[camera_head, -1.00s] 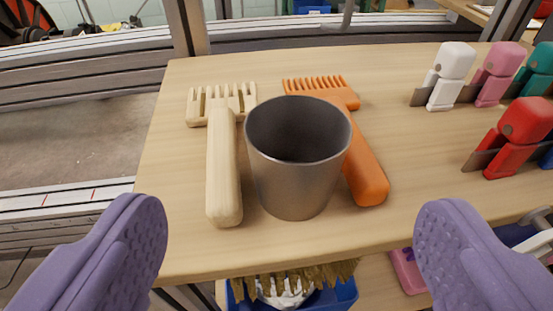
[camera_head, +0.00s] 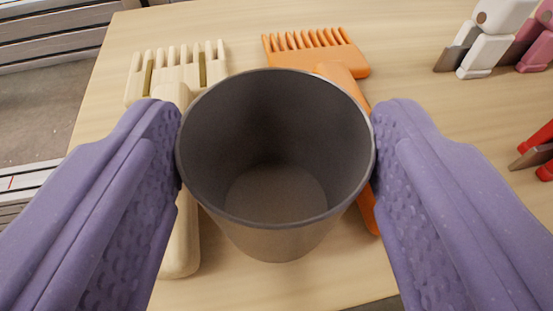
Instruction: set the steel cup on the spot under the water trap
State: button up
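The steel cup (camera_head: 275,225) is a grey, tapered, empty cup, upright between the handles of a cream comb and an orange comb. My gripper (camera_head: 277,135) is around it from above, one purple finger against each side near the rim. The fingers have closed in to the cup's width and look shut on it. I cannot tell whether its base is still on the wooden tabletop. The water trap and the spot under it are not in view.
The cream comb (camera_head: 180,245) lies left of the cup, partly behind the left finger. The orange comb (camera_head: 320,50) lies behind and right, partly hidden by the cup.

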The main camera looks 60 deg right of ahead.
jog(key=c, duration=0.4)
jog(key=shift+r, duration=0.2)
notch_tip(320, 180, up, 3)
jog(key=shift+r+p, duration=0.1)
jog(key=shift+p, duration=0.95)
jog(key=s+a+p, duration=0.4)
jog(key=s, duration=0.3)
jog(key=s+a+r+p, duration=0.1)
jog(key=s+a+p, duration=0.2)
jog(key=s, duration=0.4)
jog(key=shift+a+r+p, duration=0.2)
jog(key=shift+a+p, duration=0.2)
jog(key=shift+p, duration=0.3)
